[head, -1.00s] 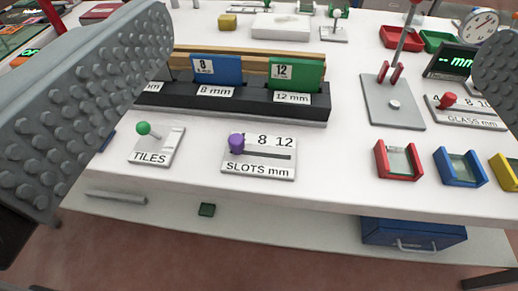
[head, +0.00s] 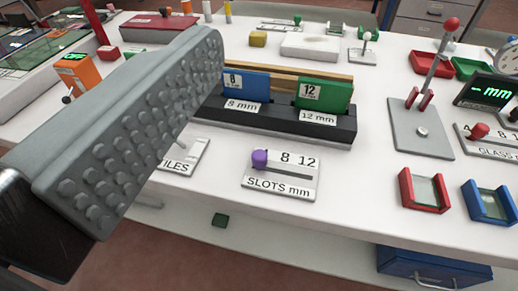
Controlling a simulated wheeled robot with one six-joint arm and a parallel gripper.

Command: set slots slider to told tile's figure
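The slots slider plate (head: 280,192), marked SLOTS mm, lies on the white bench at the middle. Its purple knob (head: 259,158) stands at the left end of the slot, hiding the leftmost figure; 8 and 12 show to its right. Behind it, a dark rack (head: 262,121) holds a blue tile (head: 248,87) marked 8 and a green tile (head: 325,95) marked 12. My gripper's left finger (head: 135,125) hangs at the left, apart from the knob, hiding the rack's left end. The other finger is out of view; nothing shows held.
The TILES plate (head: 187,160) is partly behind my finger. Red (head: 424,192) and blue (head: 490,203) holders stand at the front right. A lever plate (head: 420,130) and a GLASS slider with a red knob (head: 479,131) stand behind them.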

